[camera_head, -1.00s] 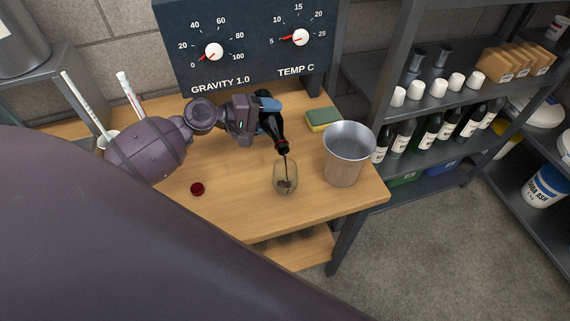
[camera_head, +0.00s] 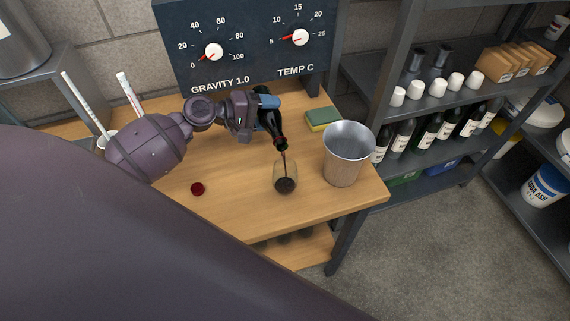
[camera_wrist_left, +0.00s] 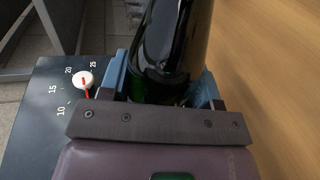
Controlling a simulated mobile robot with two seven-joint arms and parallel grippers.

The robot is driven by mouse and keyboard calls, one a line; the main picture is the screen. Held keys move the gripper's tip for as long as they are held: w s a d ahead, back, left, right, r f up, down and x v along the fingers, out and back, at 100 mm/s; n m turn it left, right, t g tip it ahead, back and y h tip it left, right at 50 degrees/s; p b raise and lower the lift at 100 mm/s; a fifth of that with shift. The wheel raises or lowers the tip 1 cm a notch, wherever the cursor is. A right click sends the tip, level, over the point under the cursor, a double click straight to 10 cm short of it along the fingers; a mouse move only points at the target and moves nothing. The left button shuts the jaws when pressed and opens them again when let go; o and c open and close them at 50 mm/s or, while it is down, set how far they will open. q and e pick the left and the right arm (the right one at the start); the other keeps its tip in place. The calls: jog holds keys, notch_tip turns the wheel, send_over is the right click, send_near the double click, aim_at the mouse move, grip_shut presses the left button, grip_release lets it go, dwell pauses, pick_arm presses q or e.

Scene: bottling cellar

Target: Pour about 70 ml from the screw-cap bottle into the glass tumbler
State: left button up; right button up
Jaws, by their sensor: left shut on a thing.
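The dark screw-cap bottle (camera_head: 276,130) is tilted neck-down over the glass tumbler (camera_head: 285,171). My left gripper (camera_head: 268,113) is shut on the bottle's body; the bottle (camera_wrist_left: 172,50) also fills the middle of the left wrist view between the fingers. A thin dark red stream runs from the bottle's mouth into the tumbler. Dark liquid stands in the lower part of the tumbler, which is upright on the wooden bench (camera_head: 235,205). A dark red cap (camera_head: 197,188) lies on the bench left of the tumbler. My right gripper is not in view.
A metal bucket (camera_head: 343,160) stands close right of the tumbler. A green and yellow sponge (camera_head: 323,119) lies behind the bucket. A gauge panel (camera_head: 246,45) rises at the back. A shelf with several bottles (camera_head: 430,131) stands at right. The bench's front is clear.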

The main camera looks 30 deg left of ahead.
aim_at(269, 122)
pick_arm(q)
jog(key=shift+r+m, duration=0.3)
jog(key=shift+r, duration=0.1)
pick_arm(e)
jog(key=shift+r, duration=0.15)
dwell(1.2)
pick_arm(q)
jog(key=f+n+b, duration=0.1)
jog(key=f, duration=0.1)
jog(key=f+n+b, duration=0.1)
jog(key=f, duration=0.1)
jog(key=shift+w+a+f+n+g+h+b, duration=0.1)
jog(key=shift+a+f+n+g+h+b, duration=0.1)
jog(key=shift+f+n+g+h+b, duration=0.15)
jog(key=shift+w+r+n+h, duration=0.1)
jog(key=shift+r+n+h, duration=0.05)
jog(key=shift+n+h, duration=0.15)
jog(key=shift+d+f+n, duration=0.1)
jog(key=shift+f+n, duration=0.1)
jog(key=shift+n, duration=0.05)
jog(key=shift+d+f+n, duration=0.1)
jog(key=shift+f+n, duration=0.2)
jog(key=shift+f, duration=0.2)
jog(key=shift+s, duration=0.2)
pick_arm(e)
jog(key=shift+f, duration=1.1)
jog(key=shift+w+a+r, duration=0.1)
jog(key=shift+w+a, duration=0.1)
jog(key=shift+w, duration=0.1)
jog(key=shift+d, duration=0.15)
